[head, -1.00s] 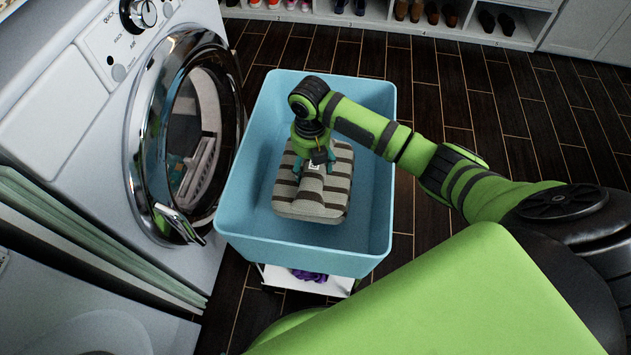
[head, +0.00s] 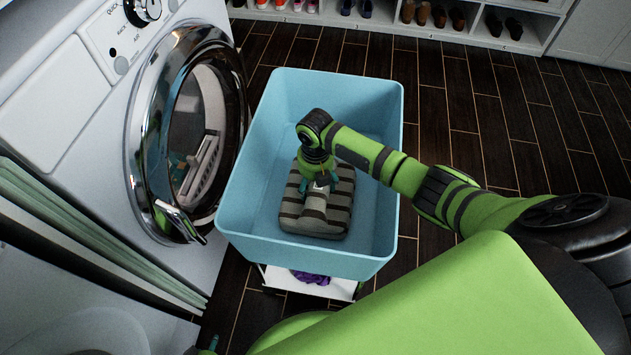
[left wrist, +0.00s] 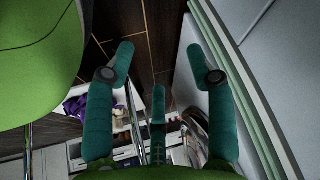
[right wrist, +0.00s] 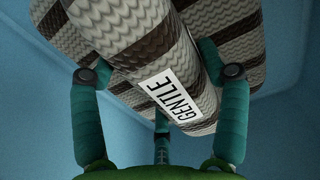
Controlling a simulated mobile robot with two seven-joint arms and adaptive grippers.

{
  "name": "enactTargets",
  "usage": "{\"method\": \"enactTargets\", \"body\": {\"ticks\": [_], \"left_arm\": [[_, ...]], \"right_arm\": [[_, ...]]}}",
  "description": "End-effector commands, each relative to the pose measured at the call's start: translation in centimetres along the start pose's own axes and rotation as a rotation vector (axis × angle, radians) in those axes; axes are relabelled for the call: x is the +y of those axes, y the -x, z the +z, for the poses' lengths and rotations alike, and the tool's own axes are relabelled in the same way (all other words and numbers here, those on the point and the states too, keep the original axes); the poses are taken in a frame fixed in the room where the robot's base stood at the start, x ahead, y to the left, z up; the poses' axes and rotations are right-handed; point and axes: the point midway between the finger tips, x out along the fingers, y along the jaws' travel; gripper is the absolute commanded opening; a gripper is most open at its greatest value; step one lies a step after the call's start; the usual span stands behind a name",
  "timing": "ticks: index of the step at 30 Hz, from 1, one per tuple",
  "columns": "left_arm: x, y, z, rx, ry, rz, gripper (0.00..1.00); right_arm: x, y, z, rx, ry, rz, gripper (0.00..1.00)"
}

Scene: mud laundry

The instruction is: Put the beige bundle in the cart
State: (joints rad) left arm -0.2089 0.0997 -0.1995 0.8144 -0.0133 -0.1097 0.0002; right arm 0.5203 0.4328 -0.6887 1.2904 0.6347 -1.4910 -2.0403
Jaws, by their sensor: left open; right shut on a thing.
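The beige bundle (head: 312,222), a folded knit with dark brown stripes, is inside the blue cart (head: 378,228). A white "GENTLE" label (right wrist: 172,94) shows on it in the right wrist view. My right gripper (head: 319,184) reaches down into the cart and is shut on the bundle's upper fold, with fingers on both sides in the right wrist view (right wrist: 165,75). I cannot tell whether the bundle touches the cart's floor. My left gripper (left wrist: 165,65) is open and empty, outside the cart; only a fingertip (head: 213,342) shows at the head view's bottom edge.
A purple cloth (head: 310,277) lies on the cart's lower white shelf (head: 342,288). A shoe rack (head: 480,40) is at the back. The dark floor (head: 520,130) on the right is clear.

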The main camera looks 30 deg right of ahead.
Motion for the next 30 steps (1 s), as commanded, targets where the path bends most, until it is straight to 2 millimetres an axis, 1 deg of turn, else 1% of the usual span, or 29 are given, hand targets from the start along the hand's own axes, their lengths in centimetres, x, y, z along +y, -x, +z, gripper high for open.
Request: {"method": "enactTargets", "body": {"ticks": [1,2,3,14,17,20,23,27,30], "left_arm": [[0.0,-0.1,0.2,-0.003,0.0,0.0,0.55],[0.0,-0.1,0.2,-0.004,0.0,0.0,0.55],[0.0,0.0,0.2,-0.006,0.0,0.0,0.55],[0.1,0.1,0.8,-0.014,0.0,0.002,0.55],[0.1,0.4,0.7,-0.014,0.0,0.002,0.55],[0.1,0.7,0.7,-0.016,0.001,0.002,0.55],[0.1,1.2,1.1,-0.032,0.002,0.002,0.55],[0.2,2.0,3.0,-0.084,0.004,0.005,0.55],[0.5,2.6,4.6,-0.117,0.005,0.008,0.55]], "right_arm": [[0.0,-0.2,0.1,-0.001,0.0,0.001,0.24],[0.0,-0.2,0.0,0.0,0.0,0.0,0.83],[0.0,-0.2,0.0,0.0,0.0,0.0,0.99],[0.0,-0.1,0.0,0.0,0.0,0.0,0.99],[0.0,0.4,0.0,-0.001,0.0,0.001,0.99],[0.0,1.7,0.1,-0.002,0.001,0.001,0.99],[0.0,3.7,0.1,-0.004,0.002,0.002,0.99],[0.0,6.9,0.1,-0.004,0.002,0.002,0.99],[0.1,8.9,0.1,-0.003,0.001,0.002,0.99]]}}
